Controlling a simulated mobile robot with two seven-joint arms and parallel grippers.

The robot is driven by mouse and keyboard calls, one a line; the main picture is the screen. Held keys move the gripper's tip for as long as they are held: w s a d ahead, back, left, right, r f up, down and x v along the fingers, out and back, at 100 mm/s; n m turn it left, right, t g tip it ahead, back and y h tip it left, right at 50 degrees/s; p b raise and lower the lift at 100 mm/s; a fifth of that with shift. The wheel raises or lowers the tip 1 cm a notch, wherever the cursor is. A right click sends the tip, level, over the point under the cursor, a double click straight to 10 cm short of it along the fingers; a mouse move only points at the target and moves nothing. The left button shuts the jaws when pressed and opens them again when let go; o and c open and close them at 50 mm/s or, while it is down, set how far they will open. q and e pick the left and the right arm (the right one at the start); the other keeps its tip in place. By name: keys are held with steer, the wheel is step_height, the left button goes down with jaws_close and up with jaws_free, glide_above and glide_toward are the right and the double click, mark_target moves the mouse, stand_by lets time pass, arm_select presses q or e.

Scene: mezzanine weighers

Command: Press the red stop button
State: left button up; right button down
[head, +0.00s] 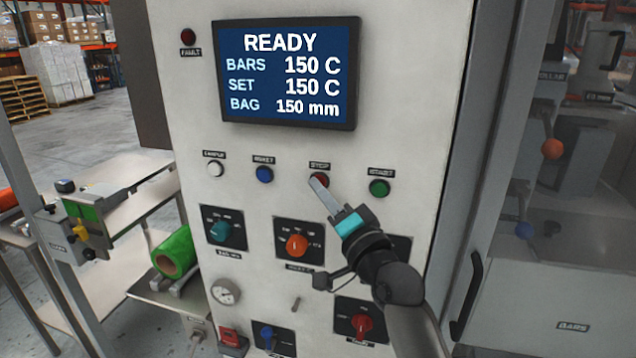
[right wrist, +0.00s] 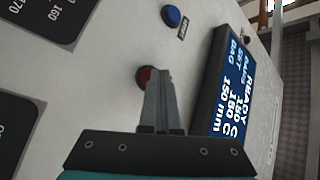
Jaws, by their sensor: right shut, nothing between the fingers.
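The red stop button (head: 320,183) sits on the white panel under a STOP label, between the blue and green buttons. My right gripper (head: 317,184) is shut and empty. Its fingertips overlap the lower left part of the button in the head view. In the right wrist view the red button (right wrist: 144,77) shows at the left of the closed fingertips (right wrist: 160,74), partly hidden by them. I cannot tell whether the tips touch it or whether it is pushed in. My left gripper is not in view.
A blue button (head: 264,175), a white button (head: 215,169) and a green button (head: 379,188) share the row. The screen (head: 288,72) above reads READY. An orange knob (head: 297,245) and a red knob (head: 362,324) sit below. A glass door (head: 505,130) stands at right.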

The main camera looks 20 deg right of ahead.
steer(key=shift+s+a+p, duration=0.4)
steer(key=shift+s+p, duration=0.05)
steer(key=shift+s, duration=0.2)
steer(key=s+a+p, duration=0.1)
steer(key=s, duration=0.1)
steer(key=s+a+p, duration=0.1)
steer(key=s, duration=0.1)
steer(key=shift+a, duration=0.4)
stand_by(0.5)
